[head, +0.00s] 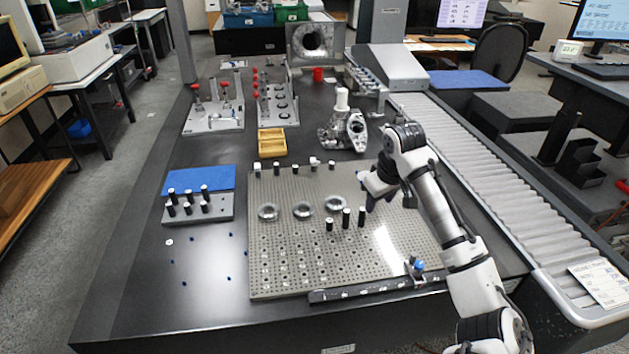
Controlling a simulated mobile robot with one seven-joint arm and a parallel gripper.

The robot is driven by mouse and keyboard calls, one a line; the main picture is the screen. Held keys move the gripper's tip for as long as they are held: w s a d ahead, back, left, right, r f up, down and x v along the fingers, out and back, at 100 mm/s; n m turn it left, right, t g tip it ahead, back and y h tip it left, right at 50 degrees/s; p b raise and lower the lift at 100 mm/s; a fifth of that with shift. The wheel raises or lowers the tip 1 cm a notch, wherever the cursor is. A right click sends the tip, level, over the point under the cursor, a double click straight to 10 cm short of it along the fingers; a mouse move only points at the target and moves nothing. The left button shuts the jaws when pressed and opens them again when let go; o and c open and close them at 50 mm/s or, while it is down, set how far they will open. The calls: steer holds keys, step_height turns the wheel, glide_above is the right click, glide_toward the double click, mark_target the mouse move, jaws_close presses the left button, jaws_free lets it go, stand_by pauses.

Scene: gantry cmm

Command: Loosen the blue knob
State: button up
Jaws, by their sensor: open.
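The blue knob (419,266) is small and sits on a dark fitting at the right end of the black rail (360,288), along the front edge of the perforated metal plate (285,275). My gripper (368,196) is open and hangs over the right part of the plate, behind and left of the knob and well apart from it. Its fingers look dark purple and point down near the short black posts. My forearm passes just to the right of the knob and does not hide it. The knob's thread and how tight it is cannot be seen.
Three black posts (346,218) and three metal rings (303,210) stand on the plate near my gripper. A metal casting (345,128) stands behind the plate. A roller conveyor (490,170) runs along the right. The dark table top (205,290) is mostly clear at front left.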

steer(key=w+a+r+n+t+y, duration=0.1)
steer(key=a+t, duration=0.1)
steer(key=a, duration=0.6)
steer(key=w+a+r+n+t+y+b, duration=0.1)
steer(key=w+a, duration=0.1)
steer(key=a, duration=0.6)
steer(key=shift+w+r+t+y, duration=0.2)
steer(key=shift+w+t+y, duration=0.1)
steer(key=shift+t+y, duration=0.1)
steer(key=shift+a, duration=0.1)
